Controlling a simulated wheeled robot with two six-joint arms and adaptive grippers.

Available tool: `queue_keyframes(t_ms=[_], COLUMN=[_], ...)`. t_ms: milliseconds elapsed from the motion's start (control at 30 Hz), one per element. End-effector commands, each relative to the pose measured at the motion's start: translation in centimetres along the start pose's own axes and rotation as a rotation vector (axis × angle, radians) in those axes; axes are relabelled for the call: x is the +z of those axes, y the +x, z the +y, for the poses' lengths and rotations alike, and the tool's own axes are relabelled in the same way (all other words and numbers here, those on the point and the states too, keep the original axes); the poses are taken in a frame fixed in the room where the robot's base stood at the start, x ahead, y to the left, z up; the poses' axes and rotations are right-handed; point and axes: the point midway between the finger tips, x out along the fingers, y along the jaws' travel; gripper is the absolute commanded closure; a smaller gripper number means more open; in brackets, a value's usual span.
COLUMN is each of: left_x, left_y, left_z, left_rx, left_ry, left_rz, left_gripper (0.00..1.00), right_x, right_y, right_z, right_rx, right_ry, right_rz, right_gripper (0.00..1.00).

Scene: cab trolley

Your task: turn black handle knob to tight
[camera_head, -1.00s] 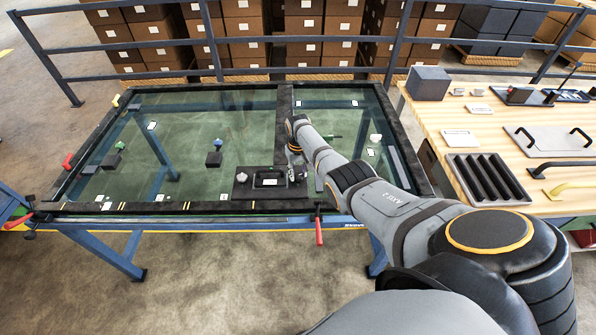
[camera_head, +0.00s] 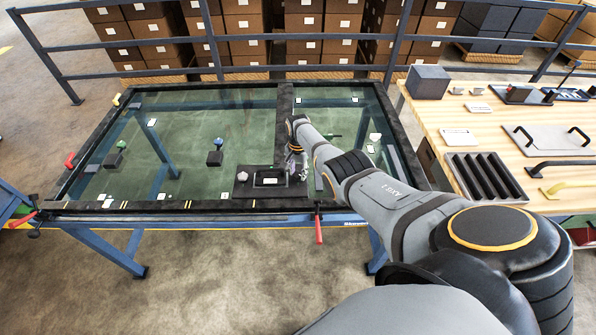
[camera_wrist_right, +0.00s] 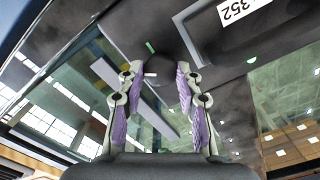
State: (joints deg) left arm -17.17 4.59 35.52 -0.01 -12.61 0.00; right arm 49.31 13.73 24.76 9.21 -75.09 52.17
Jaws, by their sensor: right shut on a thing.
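The black handle knob (camera_wrist_right: 158,68) is a dark round shape in the right wrist view, on a dark plate with a white "352" label. My right gripper (camera_wrist_right: 157,78) has its purple-padded fingers on both sides of the knob, shut on it. In the head view my right gripper (camera_head: 297,166) is small, at the right end of the dark plate (camera_head: 243,190) on the glass table's near edge. The knob is hard to make out there. A short green mark and a small white mark show near the knob in the wrist view. My left gripper is not in view.
The glass-topped table (camera_head: 190,205) has a dark frame and carries small knobs and labels. A red lever (camera_head: 318,228) hangs at its front edge. A wooden bench (camera_head: 428,115) with a black ribbed tray (camera_head: 486,177) stands to the right. A blue railing runs behind.

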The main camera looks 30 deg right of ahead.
Motion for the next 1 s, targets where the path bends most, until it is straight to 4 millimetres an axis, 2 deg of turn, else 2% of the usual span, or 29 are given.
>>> queue_keyframes(t_ms=[600, 1000], left_x=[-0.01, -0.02], left_y=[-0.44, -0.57], left_z=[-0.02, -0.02], left_rx=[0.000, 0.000], left_ry=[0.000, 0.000], left_rz=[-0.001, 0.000], left_gripper=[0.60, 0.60], right_x=[0.01, 0.03], right_y=[-0.03, 0.01], right_z=[-0.03, 0.01], right_rx=[-0.001, 0.001], right_ry=[0.579, 0.874], right_rz=[0.000, 0.000], right_gripper=[0.97, 0.97])
